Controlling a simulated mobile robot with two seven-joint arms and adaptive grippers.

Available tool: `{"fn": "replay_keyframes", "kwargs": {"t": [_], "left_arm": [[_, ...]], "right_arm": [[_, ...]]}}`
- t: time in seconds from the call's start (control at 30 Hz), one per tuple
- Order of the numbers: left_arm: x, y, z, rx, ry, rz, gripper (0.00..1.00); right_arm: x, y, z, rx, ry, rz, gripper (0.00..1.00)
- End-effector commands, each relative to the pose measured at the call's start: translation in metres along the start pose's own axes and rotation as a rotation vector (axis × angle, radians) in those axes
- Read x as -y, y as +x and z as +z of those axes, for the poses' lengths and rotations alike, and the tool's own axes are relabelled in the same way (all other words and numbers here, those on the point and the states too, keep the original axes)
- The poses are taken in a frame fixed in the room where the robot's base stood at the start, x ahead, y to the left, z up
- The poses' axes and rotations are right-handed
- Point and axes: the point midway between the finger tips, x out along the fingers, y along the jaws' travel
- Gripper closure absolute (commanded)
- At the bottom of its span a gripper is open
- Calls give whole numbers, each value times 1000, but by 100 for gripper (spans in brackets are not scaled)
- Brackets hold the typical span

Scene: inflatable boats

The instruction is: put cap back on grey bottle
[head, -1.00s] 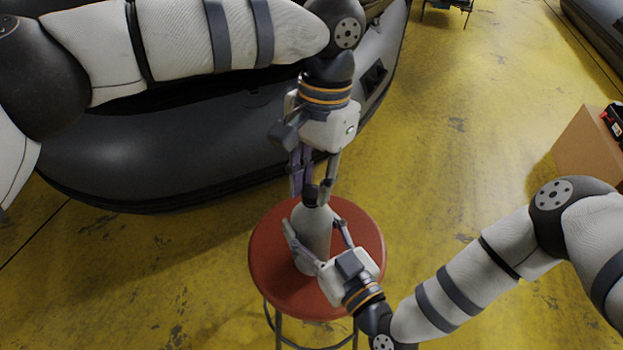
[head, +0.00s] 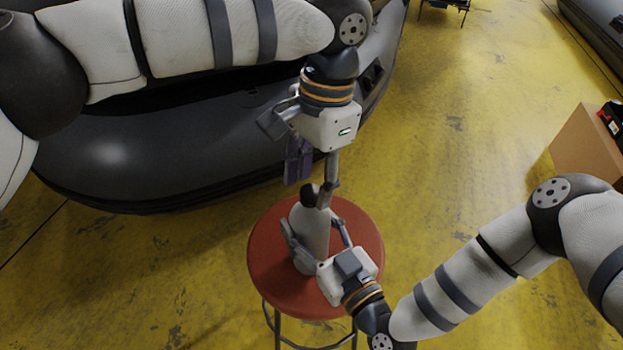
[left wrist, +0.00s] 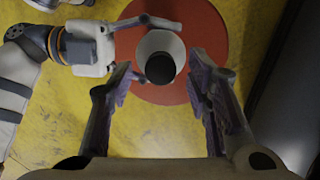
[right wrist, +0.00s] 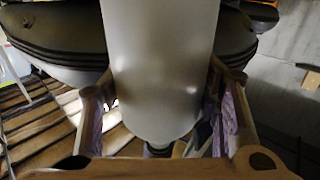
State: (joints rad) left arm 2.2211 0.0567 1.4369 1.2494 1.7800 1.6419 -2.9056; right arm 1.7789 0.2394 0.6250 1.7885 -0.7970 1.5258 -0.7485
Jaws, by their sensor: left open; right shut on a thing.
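The grey bottle (head: 312,238) stands upright on the red stool. Its dark cap (head: 308,196) sits on top of the neck; I cannot tell whether it is screwed tight. My left gripper (head: 310,186) points down just above the cap, open, its fingers spread on either side. In the left wrist view the cap (left wrist: 160,69) lies between the open fingers, apart from both. My right gripper (head: 311,228) is shut around the bottle's body from the front. In the right wrist view the bottle (right wrist: 160,70) fills the space between the fingers, and a dark part shows at its lower end.
The red stool (head: 268,265) has bare seat around the bottle. A dark inflatable boat (head: 150,165) lies behind the stool. A cardboard box (head: 580,143) stands at the right. The yellow floor between them is clear.

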Motion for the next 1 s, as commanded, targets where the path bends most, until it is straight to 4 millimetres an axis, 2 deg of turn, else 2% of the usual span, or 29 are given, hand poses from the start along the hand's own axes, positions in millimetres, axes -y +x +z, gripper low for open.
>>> {"fn": "replay_keyframes", "kwargs": {"t": [0.23, 0.47, 0.5, 0.6, 0.67, 0.77, 1.0], "left_arm": [[0, -34, 5, -3, -1, -1, 55], [0, -38, 6, 0, 0, -1, 55], [0, -38, 6, 0, -1, -1, 59], [0, -38, 6, -3, -60, -2, 59], [0, -39, 6, -8, -169, -3, 59], [-1, -42, 5, -20, -472, -3, 59], [-4, -49, 6, -48, -1366, 23, 59]], "right_arm": [[0, 0, 1, 2, 1, -1, 100], [0, 0, 1, 2, 1, -1, 100], [0, 0, 1, 2, 1, -1, 100], [0, 0, 1, 2, 1, -1, 100], [0, 0, 0, 2, 0, 0, 100], [0, 0, 0, 2, 0, 0, 100], [0, 0, 0, 1, 0, 0, 100]]}}
